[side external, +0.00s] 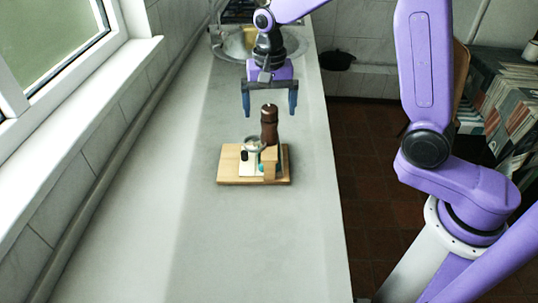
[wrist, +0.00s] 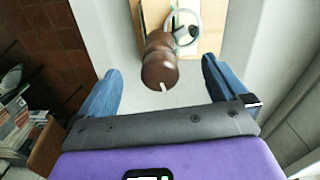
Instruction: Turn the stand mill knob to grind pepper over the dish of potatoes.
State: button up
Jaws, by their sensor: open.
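The brown pepper mill (side external: 269,128) stands upright on a wooden board (side external: 228,174) on the worktop. Its rounded knob shows in the wrist view (wrist: 160,68), with a pale mark on its edge. A dish (side external: 252,146) sits beside the mill on the left in the side view; its round rim also shows in the wrist view (wrist: 196,20). The contents of the dish are too small to tell. My gripper (side external: 270,106) is open above and behind the mill. In the wrist view, the blue fingers lie on either side of the knob, apart from it, with the knob ahead of them.
The pale worktop (side external: 215,240) is clear around the board. A metal sink (side external: 238,45) is at the far end. The window wall (side external: 115,110) bounds the left side, and the worktop drops to a tiled floor (side external: 365,190) on the right.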

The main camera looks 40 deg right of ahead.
jog(key=n, duration=0.4)
jog(key=shift+n, duration=0.4)
jog(key=n, duration=0.5)
jog(key=shift+n, duration=0.3)
jog(key=n, duration=0.5)
jog(key=shift+n, duration=0.3)
jog(key=n, duration=0.4)
jog(key=shift+n, duration=0.4)
jog(key=c, duration=1.5)
